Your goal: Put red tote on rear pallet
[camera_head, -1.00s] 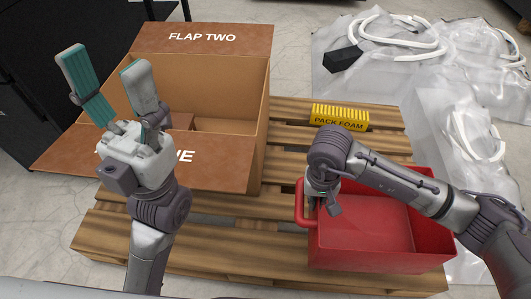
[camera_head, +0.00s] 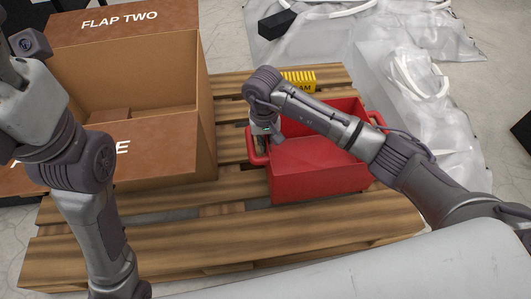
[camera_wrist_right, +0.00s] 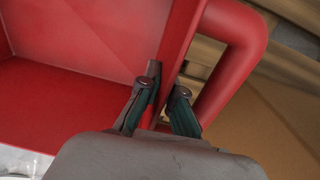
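The red tote (camera_head: 315,180) is over the right part of a wooden pallet (camera_head: 300,232); I cannot tell whether its base touches the slats. My right gripper (camera_head: 262,145) points down at the tote's left end. In the right wrist view, its fingers (camera_wrist_right: 167,98) are close together on both sides of the tote's red wall (camera_wrist_right: 178,40), beside the handle (camera_wrist_right: 232,65). The tote's inside looks empty where I see it. My left wrist is at the upper left of the head view; its fingers are outside the picture.
A large open cardboard box (camera_head: 175,130) stands on the pallet left of the tote. Clear plastic sheeting (camera_head: 350,65) with white hoses lies on the floor behind and to the right.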

